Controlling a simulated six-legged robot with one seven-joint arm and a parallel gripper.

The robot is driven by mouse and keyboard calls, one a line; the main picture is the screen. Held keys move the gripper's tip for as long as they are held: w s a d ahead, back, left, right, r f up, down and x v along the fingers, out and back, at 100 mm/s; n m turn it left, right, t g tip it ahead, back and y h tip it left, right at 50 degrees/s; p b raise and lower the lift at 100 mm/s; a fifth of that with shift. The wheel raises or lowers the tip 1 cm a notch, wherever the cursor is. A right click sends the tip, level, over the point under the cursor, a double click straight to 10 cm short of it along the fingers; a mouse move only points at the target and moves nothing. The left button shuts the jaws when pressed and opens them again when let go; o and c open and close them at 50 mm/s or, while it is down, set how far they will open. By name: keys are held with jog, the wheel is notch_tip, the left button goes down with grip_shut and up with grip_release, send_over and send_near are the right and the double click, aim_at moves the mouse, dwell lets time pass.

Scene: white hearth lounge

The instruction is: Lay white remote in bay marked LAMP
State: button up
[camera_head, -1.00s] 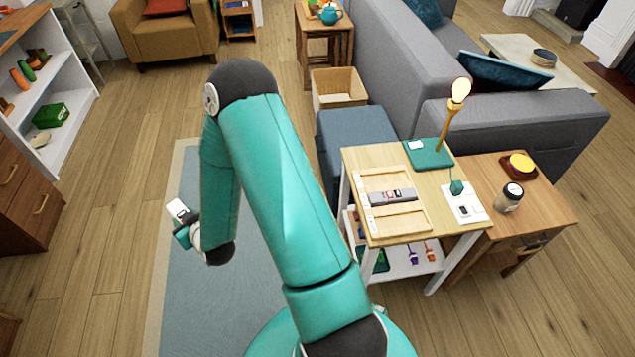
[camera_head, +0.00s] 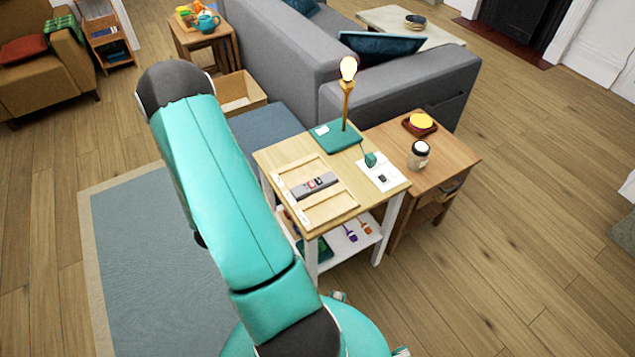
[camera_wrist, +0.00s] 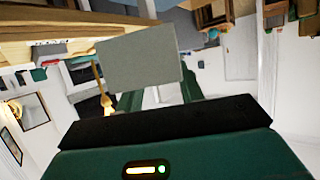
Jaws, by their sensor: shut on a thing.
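My gripper (camera_wrist: 160,98) is shut on a pale, flat-faced thing (camera_wrist: 138,58) in the wrist view, which fits the white remote. It hides what lies behind it. In the head view my gripper is hidden behind my arm. A light wooden tray (camera_head: 332,208) with bays lies on the side table. A grey remote (camera_head: 315,184) with dark and red marks lies in its middle bay. The bays on either side look empty. White labels (camera_head: 300,214) run along the tray's left edge, but they are too small to read, so I cannot tell which bay is LAMP.
A lit lamp (camera_head: 347,88) stands on a green base (camera_head: 336,137) behind the tray. A white plate with a green plug (camera_head: 370,160) lies to the right. A jar (camera_head: 418,155) stands on the adjoining brown table (camera_head: 450,158). A grey sofa (camera_head: 400,100) stands behind.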

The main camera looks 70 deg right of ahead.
jog(key=s+d+r+m+g+y, duration=0.1)
jog(key=s+d+m+g, duration=0.1)
jog(key=s, duration=0.6)
jog(key=s+d+r+m+g+y, duration=0.1)
jog(key=s+d+m+g, duration=0.2)
jog(key=s, duration=0.6)
jog(key=s+d+r+m+g+y, duration=0.1)
jog(key=s+d+m+g, duration=0.2)
jog(key=s+m+g, duration=0.3)
jog(key=shift+s+d+r+g, duration=0.2)
jog(key=shift+s+g, duration=0.6)
jog(key=shift+s, duration=0.4)
jog(key=shift+f, duration=0.15)
send_over(324, 209)
jog(key=shift+f, duration=3.2)
jog(key=shift+f, duration=1.2)
jog(key=o, duration=1.1)
